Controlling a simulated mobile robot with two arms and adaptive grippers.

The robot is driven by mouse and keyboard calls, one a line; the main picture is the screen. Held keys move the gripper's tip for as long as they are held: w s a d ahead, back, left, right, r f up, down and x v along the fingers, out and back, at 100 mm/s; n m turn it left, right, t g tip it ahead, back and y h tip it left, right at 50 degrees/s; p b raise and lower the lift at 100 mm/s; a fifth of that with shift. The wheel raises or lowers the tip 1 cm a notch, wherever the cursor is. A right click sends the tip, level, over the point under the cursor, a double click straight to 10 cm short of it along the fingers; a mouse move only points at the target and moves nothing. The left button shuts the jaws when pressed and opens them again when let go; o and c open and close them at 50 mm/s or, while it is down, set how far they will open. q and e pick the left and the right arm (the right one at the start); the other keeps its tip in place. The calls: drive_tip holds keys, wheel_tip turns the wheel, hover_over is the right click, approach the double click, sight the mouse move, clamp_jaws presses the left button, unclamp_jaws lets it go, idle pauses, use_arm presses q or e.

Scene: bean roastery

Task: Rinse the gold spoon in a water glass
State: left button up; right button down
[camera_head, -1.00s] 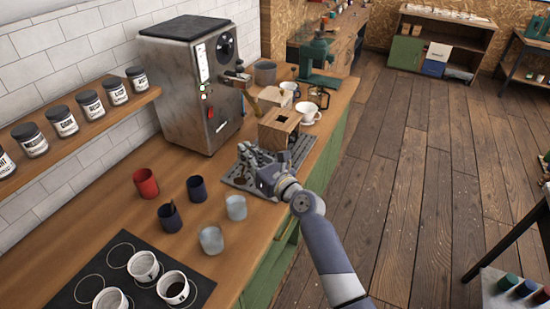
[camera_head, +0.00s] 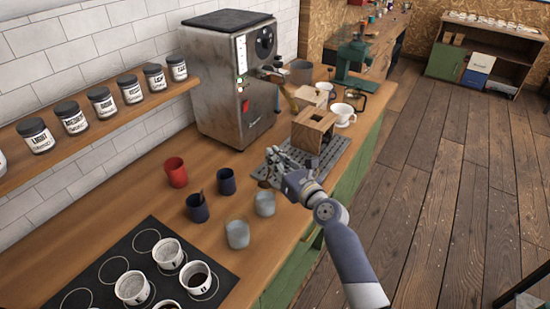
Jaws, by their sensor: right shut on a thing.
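My right gripper (camera_head: 274,160) is over the near left end of the dark grid mat (camera_head: 325,163). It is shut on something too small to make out. A small brown shape (camera_head: 263,183) shows just below its fingers; I cannot tell whether it is held. Two pale, see-through glasses, a nearer one (camera_head: 237,234) and a farther one (camera_head: 265,204), stand upright on the counter, left of and nearer than the gripper. I cannot make out water in them. No gold spoon can be clearly told. A thin brown stick stands in a dark blue cup (camera_head: 197,209). My left gripper is out of view.
A red cup (camera_head: 176,172) and another dark blue cup (camera_head: 226,182) stand behind the glasses. White cups (camera_head: 168,253) stand on a black mat (camera_head: 90,257) at the front left. A wooden box (camera_head: 312,130) is on the grid mat. A steel machine (camera_head: 233,83) stands behind.

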wheel_tip(320, 180, down, 8)
drive_tip(key=b, duration=0.6)
drive_tip(key=shift+r, duration=0.15)
idle(0.5)
drive_tip(key=shift+r+p, duration=0.35)
drive_tip(key=shift+f, duration=0.1)
drive_tip(key=shift+f+b, duration=0.3)
drive_tip(key=shift+f, duration=0.05)
drive_tip(key=shift+r, duration=0.1)
